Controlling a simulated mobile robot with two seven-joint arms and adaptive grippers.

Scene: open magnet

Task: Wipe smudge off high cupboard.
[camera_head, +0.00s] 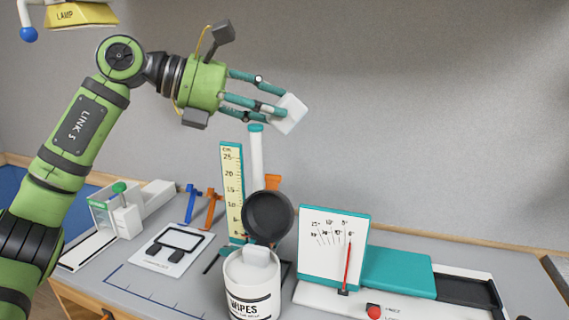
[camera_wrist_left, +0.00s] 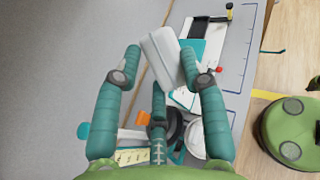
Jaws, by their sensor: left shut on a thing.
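My left gripper (camera_head: 281,107) is raised above the back of the bench, in front of the grey wall. It is shut on a white wipe (camera_head: 292,116), a small block-like pad. In the left wrist view the wipe (camera_wrist_left: 160,58) sits tilted between the fingertips. The wipes tub (camera_head: 252,294) stands upright on the bench below, lettered "WIPES", with another white wipe (camera_head: 256,256) showing at its top. No cupboard or smudge shows in either view. My right gripper is out of view.
Below the gripper stand a tall ruler (camera_head: 231,185), a black round pan-like thing (camera_head: 267,216) and a white dial board (camera_head: 333,245). The wall area right of the gripper is clear.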

